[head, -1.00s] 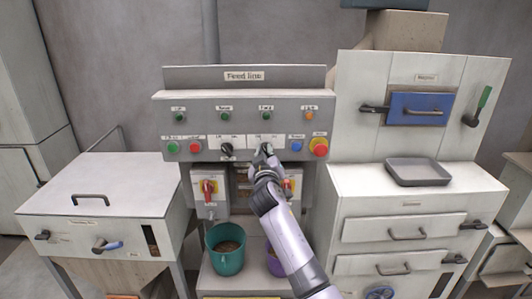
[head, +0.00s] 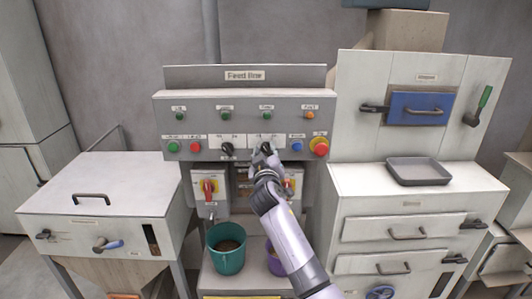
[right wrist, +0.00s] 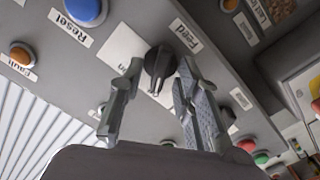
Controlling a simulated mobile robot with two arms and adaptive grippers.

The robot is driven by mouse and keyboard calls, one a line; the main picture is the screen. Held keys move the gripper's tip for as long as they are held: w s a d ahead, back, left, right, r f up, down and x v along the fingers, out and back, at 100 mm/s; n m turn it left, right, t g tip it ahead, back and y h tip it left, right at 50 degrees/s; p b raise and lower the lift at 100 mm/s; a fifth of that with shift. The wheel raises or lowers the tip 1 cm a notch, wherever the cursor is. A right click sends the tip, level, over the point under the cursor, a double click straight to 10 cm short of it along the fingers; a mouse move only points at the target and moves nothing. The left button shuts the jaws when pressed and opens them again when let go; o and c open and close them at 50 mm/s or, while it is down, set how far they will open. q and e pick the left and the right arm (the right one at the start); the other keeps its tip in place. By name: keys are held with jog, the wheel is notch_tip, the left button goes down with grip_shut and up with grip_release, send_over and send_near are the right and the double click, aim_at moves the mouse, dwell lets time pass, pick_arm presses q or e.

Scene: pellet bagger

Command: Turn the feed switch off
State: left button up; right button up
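The feed switch (right wrist: 158,62) is a black rotary knob on a white plate, with the label "Feed" beside it in the right wrist view. In the head view the knob (head: 266,147) shows just above my right gripper (head: 264,160). In the right wrist view my right gripper (right wrist: 157,75) has its two fingers apart, one on each side of the knob. A narrow gap shows on the left side; contact on the right side is hard to tell. My left gripper is not in view.
On the same panel (head: 188,107), a second black knob (head: 227,149) sits left, a blue button (head: 297,147) and red stop button (head: 319,147) right. Red-yellow switches (head: 208,188) sit below. A teal bucket (head: 226,258) and a purple one (head: 274,264) stand underneath.

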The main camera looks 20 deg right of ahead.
jog(key=v, duration=1.2)
